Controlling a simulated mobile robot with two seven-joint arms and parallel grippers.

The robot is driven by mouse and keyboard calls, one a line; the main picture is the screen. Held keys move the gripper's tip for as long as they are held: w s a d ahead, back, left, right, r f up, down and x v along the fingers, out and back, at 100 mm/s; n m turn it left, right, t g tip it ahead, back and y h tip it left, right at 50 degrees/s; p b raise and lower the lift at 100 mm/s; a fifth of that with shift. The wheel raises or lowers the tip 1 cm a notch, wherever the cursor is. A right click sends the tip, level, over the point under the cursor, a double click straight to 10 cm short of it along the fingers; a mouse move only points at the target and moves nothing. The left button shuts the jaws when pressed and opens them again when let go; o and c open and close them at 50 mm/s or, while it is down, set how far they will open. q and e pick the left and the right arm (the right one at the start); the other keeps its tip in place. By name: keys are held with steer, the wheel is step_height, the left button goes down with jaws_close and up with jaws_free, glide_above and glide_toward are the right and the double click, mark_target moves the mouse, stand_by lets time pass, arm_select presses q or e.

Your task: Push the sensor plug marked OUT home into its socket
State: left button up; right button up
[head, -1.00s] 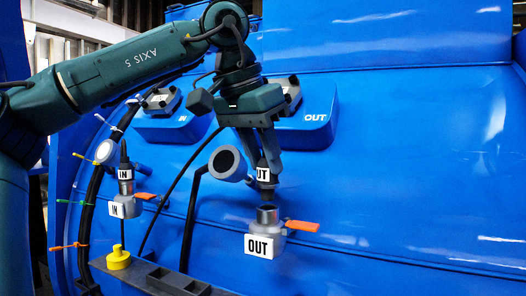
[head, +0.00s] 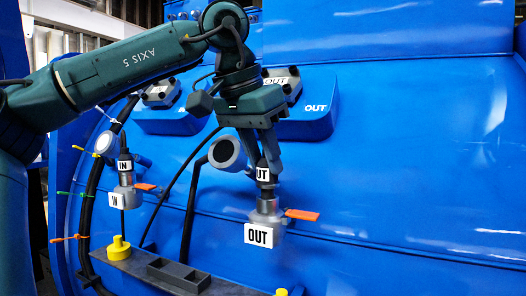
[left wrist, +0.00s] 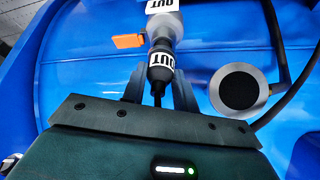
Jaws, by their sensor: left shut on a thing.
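My left gripper (head: 265,160) is shut on the dark sensor plug with the OUT label (head: 262,174). The plug is upright, directly over the grey OUT socket (head: 268,207), and its lower end meets the socket's mouth. How deep it sits is hard to tell. A white OUT tag (head: 258,233) is on the socket's front. In the left wrist view the plug (left wrist: 160,68) lines up with the socket (left wrist: 163,28), with no clear gap. The gripper's fingers partly hide the plug. My right gripper is not in view.
An orange lever (head: 302,215) sticks out right of the socket. A grey round-faced part (head: 225,153) is close left of my gripper. The IN plug (head: 125,166) sits in its socket at left. Below are a dark tray (head: 178,275) and a yellow cap (head: 119,249). The blue panel at right is clear.

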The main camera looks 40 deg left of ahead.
arm_select(q)
steer(key=shift+f, duration=0.55)
steer(key=shift+f, duration=0.3)
steer(key=o, duration=0.8)
steer(key=shift+o, duration=1.2)
